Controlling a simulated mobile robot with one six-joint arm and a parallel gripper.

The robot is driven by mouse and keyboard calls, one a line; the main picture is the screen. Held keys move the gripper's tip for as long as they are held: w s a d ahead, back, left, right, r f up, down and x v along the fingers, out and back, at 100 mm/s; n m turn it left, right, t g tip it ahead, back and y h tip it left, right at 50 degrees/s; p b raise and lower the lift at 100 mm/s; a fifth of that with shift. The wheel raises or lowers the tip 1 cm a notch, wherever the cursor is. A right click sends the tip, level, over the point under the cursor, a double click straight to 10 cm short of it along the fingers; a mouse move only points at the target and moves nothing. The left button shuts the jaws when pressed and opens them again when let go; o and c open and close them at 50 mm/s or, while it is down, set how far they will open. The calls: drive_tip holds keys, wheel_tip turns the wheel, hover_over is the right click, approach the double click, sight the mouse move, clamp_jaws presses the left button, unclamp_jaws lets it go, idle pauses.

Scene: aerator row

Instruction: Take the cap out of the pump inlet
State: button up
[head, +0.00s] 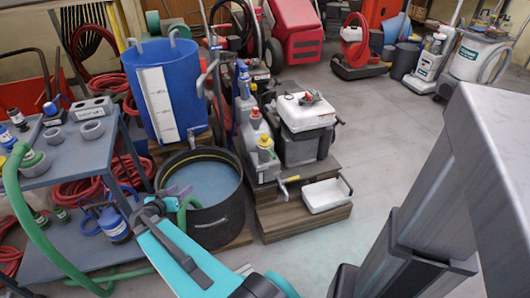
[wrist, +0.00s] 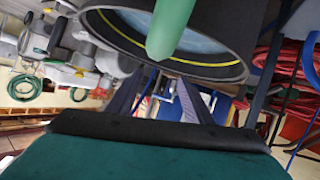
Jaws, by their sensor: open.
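My gripper (head: 176,194) is at the left rim of a black tub (head: 222,222) holding pale blue liquid. In the wrist view its two dark fingers (wrist: 167,80) are apart, with nothing held between them. A green hose (head: 186,212) comes over the tub's rim close to the fingers and shows large at the top of the wrist view (wrist: 170,28). I cannot make out the pump inlet or its cap in either view; the gripper, hose and tub wall may hide them.
A blue barrel (head: 176,95) stands behind the tub. A cart (head: 62,150) with bottles is at the left, with red hoses around it. A wooden step (head: 300,218) at the right bears bottles, a white-topped unit (head: 305,118) and a white tray (head: 326,195).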

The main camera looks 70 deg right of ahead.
drive_tip(key=s+d+r+m+h+b, duration=0.25)
drive_tip(key=d+b, duration=0.35)
drive_tip(key=d, duration=0.4)
drive_tip(key=m+g+h+b, duration=0.2)
drive_tip(key=m+g+b, duration=0.3)
drive_tip(key=b, duration=0.9)
approach(263, 140)
drive_tip(key=shift+d+n+g, duration=0.45)
drive_tip(key=shift+d+g, duration=0.05)
drive_tip(key=shift+d, duration=0.35)
drive_tip(key=shift+b+x, duration=0.95)
drive_tip(key=shift+x, duration=3.35)
drive_tip(key=shift+f, duration=0.15)
